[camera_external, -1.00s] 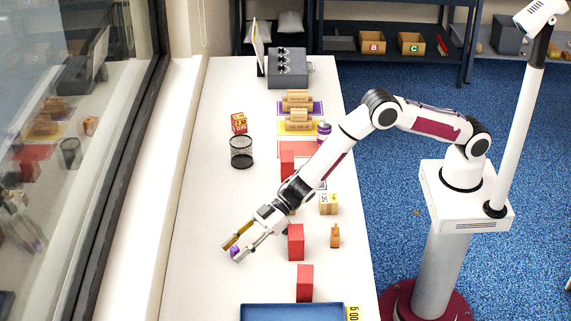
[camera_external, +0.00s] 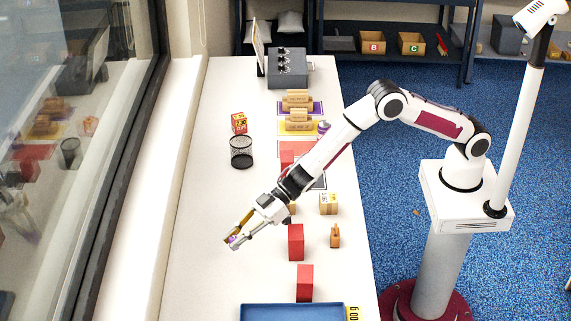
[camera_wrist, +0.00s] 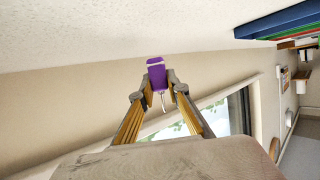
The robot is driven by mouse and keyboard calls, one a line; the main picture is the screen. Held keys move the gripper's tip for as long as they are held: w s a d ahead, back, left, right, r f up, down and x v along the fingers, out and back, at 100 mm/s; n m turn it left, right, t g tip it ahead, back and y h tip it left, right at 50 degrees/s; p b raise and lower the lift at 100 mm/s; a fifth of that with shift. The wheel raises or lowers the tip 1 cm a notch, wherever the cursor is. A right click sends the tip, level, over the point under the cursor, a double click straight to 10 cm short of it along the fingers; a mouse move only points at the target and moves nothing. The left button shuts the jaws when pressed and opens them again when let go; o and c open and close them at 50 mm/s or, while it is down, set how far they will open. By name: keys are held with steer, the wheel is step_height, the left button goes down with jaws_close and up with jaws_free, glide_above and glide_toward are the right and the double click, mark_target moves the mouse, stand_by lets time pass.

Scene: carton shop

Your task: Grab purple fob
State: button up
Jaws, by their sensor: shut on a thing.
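The purple fob (camera_wrist: 157,75) is between the two fingertips of my gripper (camera_wrist: 158,88) in the wrist view. It has a pale band near one end and a thin metal piece hanging toward the palm. My gripper is shut on it. In the external view my gripper (camera_external: 234,241) is over the left part of the white table, and only a bit of the purple fob (camera_external: 233,238) shows between the fingers. The fob looks lifted off the table, though the exact height is hard to tell.
Red blocks (camera_external: 296,242) stand right of my gripper on the white table (camera_external: 205,200). A blue tray (camera_external: 292,312) lies at the near edge. A black mesh cup (camera_external: 241,152) and a small red box (camera_external: 239,123) stand farther back. The table left of my gripper is clear.

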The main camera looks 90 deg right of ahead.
mark_target(235, 237)
steer(key=shift+r, duration=2.9)
